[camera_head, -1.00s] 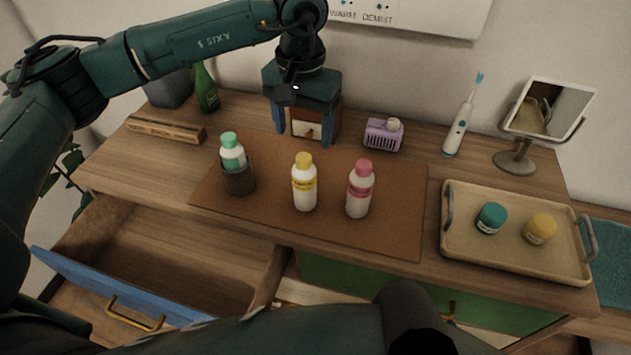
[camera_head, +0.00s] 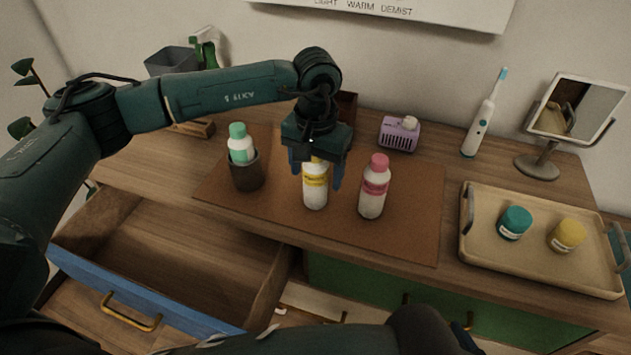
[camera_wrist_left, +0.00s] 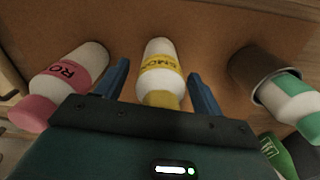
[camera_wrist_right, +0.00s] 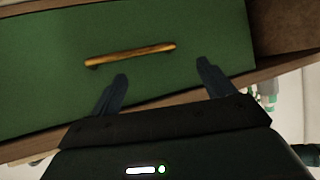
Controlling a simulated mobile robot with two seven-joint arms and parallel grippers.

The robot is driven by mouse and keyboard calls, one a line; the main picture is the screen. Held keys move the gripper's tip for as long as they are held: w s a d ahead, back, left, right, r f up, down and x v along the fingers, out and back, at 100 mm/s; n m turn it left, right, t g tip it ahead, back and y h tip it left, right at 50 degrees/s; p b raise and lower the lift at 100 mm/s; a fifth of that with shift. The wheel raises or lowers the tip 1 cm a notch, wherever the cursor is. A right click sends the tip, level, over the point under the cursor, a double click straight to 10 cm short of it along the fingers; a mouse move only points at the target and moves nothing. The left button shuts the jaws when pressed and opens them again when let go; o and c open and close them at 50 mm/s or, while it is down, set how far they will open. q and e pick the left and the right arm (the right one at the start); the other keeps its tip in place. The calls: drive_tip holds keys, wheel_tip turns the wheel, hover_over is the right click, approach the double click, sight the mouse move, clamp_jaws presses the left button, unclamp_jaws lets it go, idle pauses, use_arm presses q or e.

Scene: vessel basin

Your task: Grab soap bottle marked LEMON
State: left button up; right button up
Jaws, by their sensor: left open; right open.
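The soap bottle marked LEMON (camera_head: 315,190) is white with a yellow label and stands upright on the brown mat. In the head view its cap is mostly hidden by my left gripper (camera_head: 316,178). In the left wrist view the LEMON bottle (camera_wrist_left: 159,70), with its yellow cap, lies between the open fingers of my left gripper (camera_wrist_left: 160,85), with gaps on both sides. My right gripper (camera_wrist_right: 162,82) is open and empty in front of a green drawer with a brass handle (camera_wrist_right: 132,54).
A pink-capped bottle (camera_head: 373,188) stands close right of the LEMON bottle. A green-capped bottle (camera_head: 240,143) sits in a dark cup (camera_head: 247,173) to the left. A tray (camera_head: 488,262) with two jars is at the right. An open blue-fronted drawer (camera_head: 150,290) lies front left.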

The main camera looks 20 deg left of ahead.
use_arm(q)
drive_tip(key=shift+r, duration=0.1)
drive_tip(key=c, duration=1.1)
drive_tip(key=shift+c, duration=0.4)
drive_tip(key=shift+r, duration=0.1)
